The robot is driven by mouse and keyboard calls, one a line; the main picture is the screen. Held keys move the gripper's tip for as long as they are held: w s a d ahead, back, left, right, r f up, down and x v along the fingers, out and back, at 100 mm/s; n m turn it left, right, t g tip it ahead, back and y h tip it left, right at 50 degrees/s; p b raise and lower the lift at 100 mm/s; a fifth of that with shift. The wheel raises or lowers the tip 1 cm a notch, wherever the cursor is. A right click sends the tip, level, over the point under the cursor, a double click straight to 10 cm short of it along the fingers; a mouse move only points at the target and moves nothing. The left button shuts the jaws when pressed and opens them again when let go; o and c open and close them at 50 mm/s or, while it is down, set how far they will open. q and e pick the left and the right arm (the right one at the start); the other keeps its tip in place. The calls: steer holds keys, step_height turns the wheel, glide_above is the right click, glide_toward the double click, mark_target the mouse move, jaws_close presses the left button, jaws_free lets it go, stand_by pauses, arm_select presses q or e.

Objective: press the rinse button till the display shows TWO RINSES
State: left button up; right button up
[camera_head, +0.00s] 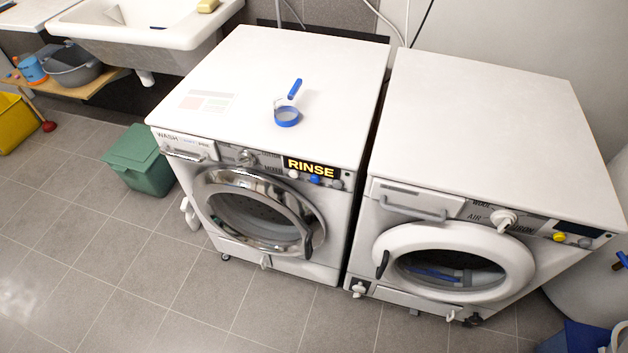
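The washing machine (262,75) stands left of centre, its front towards me. Its black display (311,167) reads "RINSE" in yellow letters. Below the display are a white button (293,174), a blue button (315,179) and a grey button (337,184). I cannot read any labels on them, so I cannot tell which is the rinse button. A dial (246,157) is left of the display. The round chrome-rimmed door (258,210) looks shut. Neither of my grippers is clearly in view.
A second machine (490,120) stands close on the right, with a yellow button (559,237). Floor in front is clear.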

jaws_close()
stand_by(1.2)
